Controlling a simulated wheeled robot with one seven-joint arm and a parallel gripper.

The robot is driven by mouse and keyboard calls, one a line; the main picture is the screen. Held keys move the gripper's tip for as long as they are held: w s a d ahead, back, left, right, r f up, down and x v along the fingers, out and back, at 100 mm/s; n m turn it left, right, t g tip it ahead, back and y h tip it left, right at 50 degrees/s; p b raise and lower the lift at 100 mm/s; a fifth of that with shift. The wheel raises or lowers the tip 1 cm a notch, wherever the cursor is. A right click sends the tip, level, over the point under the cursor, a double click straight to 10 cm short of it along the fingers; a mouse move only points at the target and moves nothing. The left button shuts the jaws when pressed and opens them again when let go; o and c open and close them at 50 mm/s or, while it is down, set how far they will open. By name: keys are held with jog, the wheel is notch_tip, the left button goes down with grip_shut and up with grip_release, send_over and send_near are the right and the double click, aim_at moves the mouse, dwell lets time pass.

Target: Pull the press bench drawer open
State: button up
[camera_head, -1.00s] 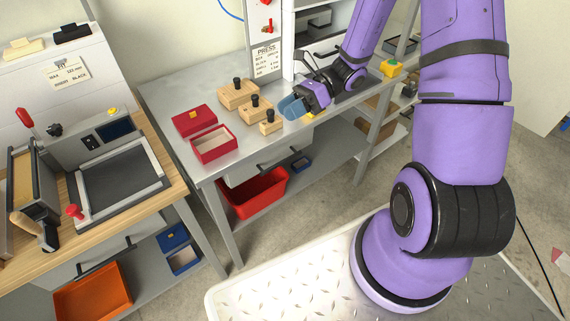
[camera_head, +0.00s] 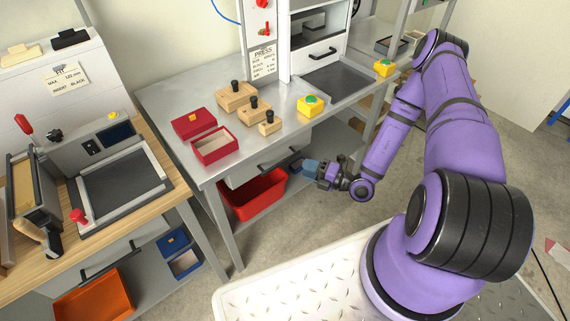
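The press bench drawer (camera_head: 242,172) is a grey front under the steel bench top, and it looks closed. Its dark bar handle (camera_head: 278,160) runs along the front. My gripper (camera_head: 297,166) is below the bench's front edge, at the right end of the handle, with its blue fingers pointing left toward it. Whether the fingers touch the handle, and how far apart they are, I cannot tell at this size.
A red bin (camera_head: 258,194) sits on the shelf below the drawer. Red boxes (camera_head: 214,146), wooden blocks with black knobs (camera_head: 236,96) and a yellow button box with a green top (camera_head: 311,105) stand on the bench top. A wooden bench (camera_head: 150,205) stands at left.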

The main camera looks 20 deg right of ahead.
aim_at(283, 163)
jog(key=shift+m+t+h, duration=0.4)
jog(key=shift+m+h, duration=0.1)
jog(key=shift+m, duration=0.4)
jog(key=x, duration=0.3)
jog(key=f+x, duration=0.1)
jog(key=x, duration=0.2)
jog(key=f+x, duration=0.1)
jog(key=x, duration=0.3)
jog(key=shift+s+a, duration=0.1)
jog(key=shift+a, duration=0.05)
grip_shut()
